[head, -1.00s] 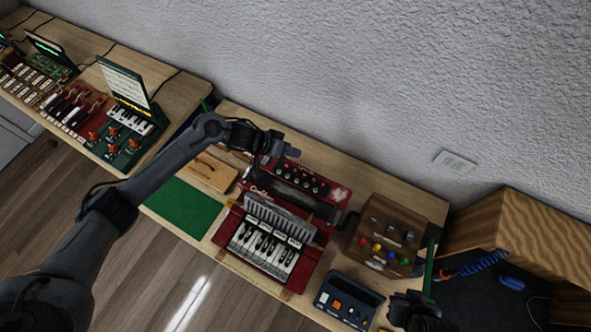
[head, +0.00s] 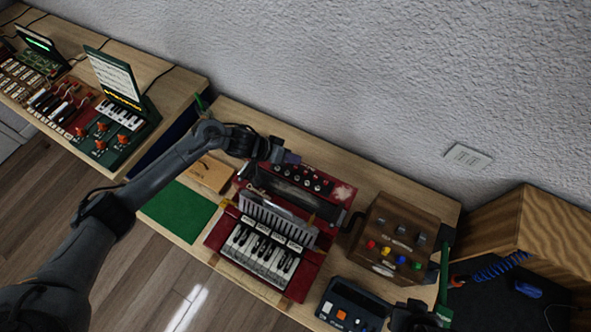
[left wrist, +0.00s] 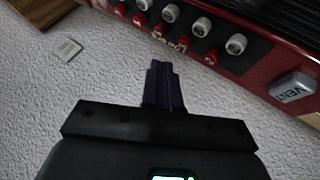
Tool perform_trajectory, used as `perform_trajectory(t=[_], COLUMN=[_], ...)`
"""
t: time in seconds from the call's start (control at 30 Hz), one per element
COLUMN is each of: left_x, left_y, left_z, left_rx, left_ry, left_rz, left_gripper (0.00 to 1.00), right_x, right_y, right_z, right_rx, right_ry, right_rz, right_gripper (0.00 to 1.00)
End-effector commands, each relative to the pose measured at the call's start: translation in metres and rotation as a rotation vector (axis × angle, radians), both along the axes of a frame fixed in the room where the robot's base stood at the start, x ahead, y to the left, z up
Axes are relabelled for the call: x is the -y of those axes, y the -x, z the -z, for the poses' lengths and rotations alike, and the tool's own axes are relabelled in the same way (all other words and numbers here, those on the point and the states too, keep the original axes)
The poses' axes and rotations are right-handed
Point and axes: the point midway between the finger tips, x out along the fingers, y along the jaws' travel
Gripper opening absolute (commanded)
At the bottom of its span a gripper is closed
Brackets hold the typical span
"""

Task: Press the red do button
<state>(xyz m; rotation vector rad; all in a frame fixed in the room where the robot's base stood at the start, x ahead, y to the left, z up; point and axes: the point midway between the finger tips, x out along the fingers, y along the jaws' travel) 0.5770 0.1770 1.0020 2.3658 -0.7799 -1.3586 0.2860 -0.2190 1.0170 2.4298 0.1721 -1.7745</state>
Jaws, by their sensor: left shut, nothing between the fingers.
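A brown wooden box (head: 388,222) at the right of the bench carries a red button (head: 371,245) beside yellow, blue and green ones. Its labels are too small to read. A red accordion (head: 262,247) with piano keys lies in the middle. My left gripper (head: 290,157) is shut and empty, above the accordion's back edge and well left of the wooden box. In the left wrist view its dark fingers (left wrist: 163,85) are together, pointing toward a red panel (left wrist: 255,62) with white knobs and small red buttons. My right gripper (head: 412,316) shows only partly at the lower edge.
A dark control box (head: 350,304) with an orange button stands in front of the wooden box. A green mat (head: 178,211) and a wooden block (head: 210,174) lie left of the accordion. A textured wall (head: 380,80) rises behind the bench.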

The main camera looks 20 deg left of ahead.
Motion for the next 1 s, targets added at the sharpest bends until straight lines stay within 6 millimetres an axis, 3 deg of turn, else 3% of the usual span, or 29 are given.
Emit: perform_trajectory(t=[0.23, 1.0], left_x=[0.0004, 0.0002], left_y=[-0.0002, -0.0003], left_z=[0.0125, 0.0124], left_rx=[0.001, 0.001], left_ry=[0.001, 0.001], left_rz=[0.0, 0.0], left_gripper=[0.0, 0.0], right_x=[-0.0001, -0.0013], right_y=[-0.0002, -0.0004], right_z=[0.0038, 0.0032], right_rx=[0.003, 0.003], right_ry=[-0.001, -0.006], right_rz=[0.0, 0.003], right_gripper=[0.0, 0.0])
